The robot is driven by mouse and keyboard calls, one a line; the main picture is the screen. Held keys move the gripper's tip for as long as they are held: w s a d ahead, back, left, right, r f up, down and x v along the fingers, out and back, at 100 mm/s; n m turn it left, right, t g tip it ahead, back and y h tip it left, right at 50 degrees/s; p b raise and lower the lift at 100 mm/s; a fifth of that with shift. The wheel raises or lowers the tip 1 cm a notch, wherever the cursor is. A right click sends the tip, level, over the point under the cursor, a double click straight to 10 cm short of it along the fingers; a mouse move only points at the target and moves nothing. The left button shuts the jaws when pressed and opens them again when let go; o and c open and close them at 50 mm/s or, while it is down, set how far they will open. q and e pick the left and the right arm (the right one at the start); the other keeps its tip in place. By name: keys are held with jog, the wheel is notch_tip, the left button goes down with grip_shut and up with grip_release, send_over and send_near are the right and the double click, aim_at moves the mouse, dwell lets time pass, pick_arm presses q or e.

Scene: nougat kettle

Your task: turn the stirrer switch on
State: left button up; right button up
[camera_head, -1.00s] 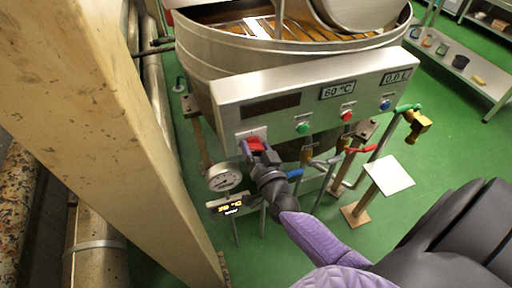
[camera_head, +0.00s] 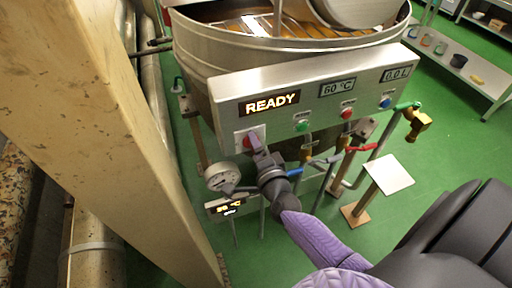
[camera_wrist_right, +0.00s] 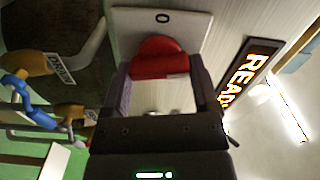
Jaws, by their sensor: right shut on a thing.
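The red switch (camera_head: 247,141) sits on a pale plate at the lower left of the kettle's metal control panel (camera_head: 330,100). My right gripper (camera_head: 255,145) reaches up to it from below and is shut on it. In the right wrist view the red switch (camera_wrist_right: 158,58) is between the two fingers, on a plate marked 0. The gripper partly hides the switch in the head view. The panel display (camera_head: 272,103) is lit and reads READY. My left gripper is not in view.
The kettle (camera_head: 200,62) stands behind the panel. Green (camera_head: 302,126), red (camera_head: 346,113) and blue (camera_head: 385,103) buttons are on the panel. A round gauge (camera_head: 221,177) and coloured valves sit below it. A thick beige pillar (camera_head: 100,130) stands at left.

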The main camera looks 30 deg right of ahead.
jog(key=shift+f+m, duration=0.15)
jog(key=shift+m, duration=0.95)
jog(key=o, duration=1.1)
jog(key=v, duration=1)
jog(key=shift+d+p, duration=0.1)
jog(key=shift+p, duration=0.25)
